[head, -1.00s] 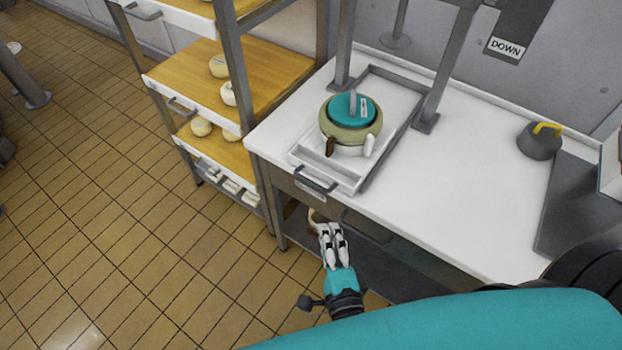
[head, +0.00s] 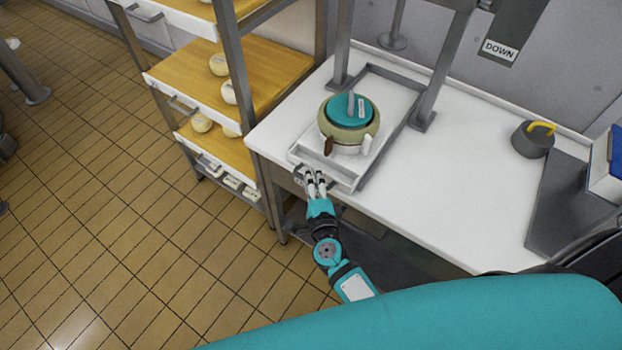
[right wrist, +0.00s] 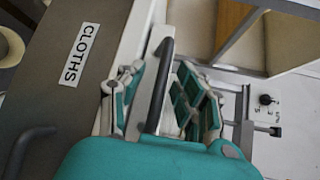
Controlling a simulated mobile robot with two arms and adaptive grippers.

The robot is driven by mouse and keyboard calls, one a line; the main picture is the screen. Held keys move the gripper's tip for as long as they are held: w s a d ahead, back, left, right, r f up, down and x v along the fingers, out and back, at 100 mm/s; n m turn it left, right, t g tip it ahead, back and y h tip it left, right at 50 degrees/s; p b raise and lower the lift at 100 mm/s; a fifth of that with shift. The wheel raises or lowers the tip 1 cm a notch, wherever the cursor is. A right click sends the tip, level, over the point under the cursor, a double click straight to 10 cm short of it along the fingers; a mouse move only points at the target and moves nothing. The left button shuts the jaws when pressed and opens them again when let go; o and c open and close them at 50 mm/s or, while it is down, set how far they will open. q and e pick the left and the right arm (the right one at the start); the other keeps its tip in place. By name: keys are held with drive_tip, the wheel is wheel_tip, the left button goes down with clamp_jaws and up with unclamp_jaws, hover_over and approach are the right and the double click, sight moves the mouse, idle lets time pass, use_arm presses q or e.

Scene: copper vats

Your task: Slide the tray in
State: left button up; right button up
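The white tray (head: 344,176) lies in a dark guide frame (head: 398,125) on the counter, its front end at the counter's near edge. On it stands a beige pot with a teal lid (head: 349,111). My right gripper (head: 314,178) is at the tray's front, largely covering the dark handle in the head view. In the right wrist view, the dark handle (right wrist: 160,85) runs between the two fingers of the open right gripper (right wrist: 165,98); there are gaps beside it. My left gripper is not in view.
A shelf rack (head: 225,75) with pale round cheeses stands left of the counter. The counter (head: 455,165) is clear right of the frame, up to a grey weight with a yellow handle (head: 534,138). Frame posts (head: 432,85) rise beside the tray. A drawer labelled CLOTHS (right wrist: 50,100) is close to the gripper.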

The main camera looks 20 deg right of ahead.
sight(331, 162)
clamp_jaws()
idle(0.5)
drive_tip(key=w+d, duration=0.1)
drive_tip(key=d, duration=0.1)
drive_tip(key=w+d, duration=0.2)
drive_tip(key=d, duration=0.1)
drive_tip(key=w+d, duration=0.2)
drive_tip(key=shift+w+d+f, duration=0.15)
drive_tip(key=shift+w, duration=0.05)
